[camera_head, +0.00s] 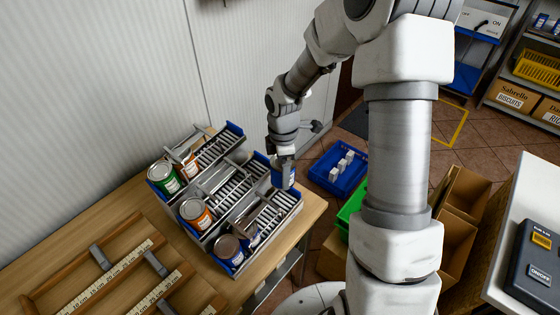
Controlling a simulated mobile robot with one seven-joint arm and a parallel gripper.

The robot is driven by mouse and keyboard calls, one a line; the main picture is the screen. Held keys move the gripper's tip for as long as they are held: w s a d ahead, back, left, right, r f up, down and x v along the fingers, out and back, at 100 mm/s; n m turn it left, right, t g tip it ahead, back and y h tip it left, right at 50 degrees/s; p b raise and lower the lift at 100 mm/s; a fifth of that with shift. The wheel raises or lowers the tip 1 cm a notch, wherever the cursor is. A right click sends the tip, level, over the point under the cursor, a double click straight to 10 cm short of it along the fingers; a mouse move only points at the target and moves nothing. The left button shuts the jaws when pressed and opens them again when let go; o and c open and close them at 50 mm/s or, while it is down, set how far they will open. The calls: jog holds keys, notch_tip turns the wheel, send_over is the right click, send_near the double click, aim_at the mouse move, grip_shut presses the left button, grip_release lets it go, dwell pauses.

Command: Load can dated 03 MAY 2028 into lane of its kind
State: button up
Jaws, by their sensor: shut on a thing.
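My gripper (282,158) is at the right end of a grey and blue can rack (215,262) on the wooden table. It is shut on a blue can (284,177), held upright over or just beside the rack's right end; I cannot tell if it touches. The rack has sloping lanes of rollers. At their left ends stand a green can (163,177), an orange-labelled can (195,213) and a brown-topped blue can (228,249). Another orange can (188,162) is partly hidden behind the green one. No date is readable.
Wooden frames with numbered strips (122,275) lie at the table's front left. A blue crate (338,172) with small white boxes is on the floor beyond the table. A white counter with a dark device (535,262) stands at the right. A ribbed wall closes the left.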

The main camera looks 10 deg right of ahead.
jog(key=shift+f+b, duration=4.5)
jog(key=shift+f, duration=0.65)
jog(key=o, duration=1.4)
jog(key=shift+o, duration=0.2)
jog(key=shift+r, duration=0.1)
notch_tip(320, 180, up, 17)
jog(key=p, duration=1.5)
jog(key=shift+r, duration=0.15)
